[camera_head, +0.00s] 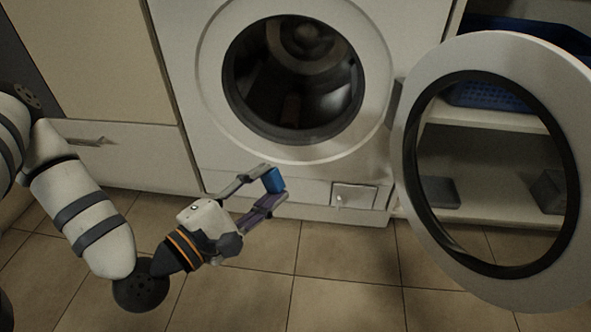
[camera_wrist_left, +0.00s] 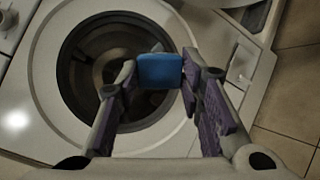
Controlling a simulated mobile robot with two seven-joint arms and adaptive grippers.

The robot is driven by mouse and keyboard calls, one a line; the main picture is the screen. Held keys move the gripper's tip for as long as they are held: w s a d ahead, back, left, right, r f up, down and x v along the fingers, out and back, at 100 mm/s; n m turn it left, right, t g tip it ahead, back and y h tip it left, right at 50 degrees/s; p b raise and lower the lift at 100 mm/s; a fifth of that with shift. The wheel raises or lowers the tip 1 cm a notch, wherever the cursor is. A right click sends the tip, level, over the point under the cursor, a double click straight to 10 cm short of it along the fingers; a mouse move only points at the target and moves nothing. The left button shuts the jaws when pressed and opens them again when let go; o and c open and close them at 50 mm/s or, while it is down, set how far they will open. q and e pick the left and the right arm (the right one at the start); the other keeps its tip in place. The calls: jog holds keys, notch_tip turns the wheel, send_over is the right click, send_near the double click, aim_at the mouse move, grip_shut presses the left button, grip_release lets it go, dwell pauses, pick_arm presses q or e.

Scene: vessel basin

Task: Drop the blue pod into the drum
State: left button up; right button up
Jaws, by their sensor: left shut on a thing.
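The blue pod (camera_head: 273,181) is between the fingertips of my left gripper (camera_head: 270,190), which is shut on it. In the left wrist view the pod (camera_wrist_left: 161,71) is held between the two purple-padded fingers of the gripper (camera_wrist_left: 160,85). In the head view the gripper shows in front of the washing machine's lower front, below the round opening. The drum (camera_head: 300,75) is dark inside and its door (camera_head: 415,130) stands open to the right. In the wrist view the drum (camera_wrist_left: 85,70) shows behind the pod. My right gripper is not in view.
The washing machine front (camera_head: 200,120) faces me over a tiled floor (camera_head: 330,290). Shelves to the right hold a blue basket (camera_head: 490,97) and grey boxes, partly seen through the door. A pale cabinet (camera_head: 130,155) with a handle stands at left.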

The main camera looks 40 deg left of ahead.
pick_arm(q)
jog(key=shift+a+f, duration=0.1)
jog(key=shift+a, duration=0.05)
jog(key=shift+w+a, duration=0.15)
jog(key=w+a+b, duration=0.3)
jog(key=w+a, duration=0.4)
jog(key=w, duration=0.4)
jog(key=w+a+b, duration=0.2)
jog(key=w+a, duration=0.4)
jog(key=w, duration=0.5)
jog(key=w+a+b, duration=0.3)
jog(key=w+a, duration=0.4)
jog(key=w, duration=0.4)
jog(key=shift+w+a+b, duration=0.3)
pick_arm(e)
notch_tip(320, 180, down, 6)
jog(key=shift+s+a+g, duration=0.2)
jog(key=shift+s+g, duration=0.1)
pick_arm(q)
jog(key=o, duration=1)
jog(key=shift+c, duration=0.2)
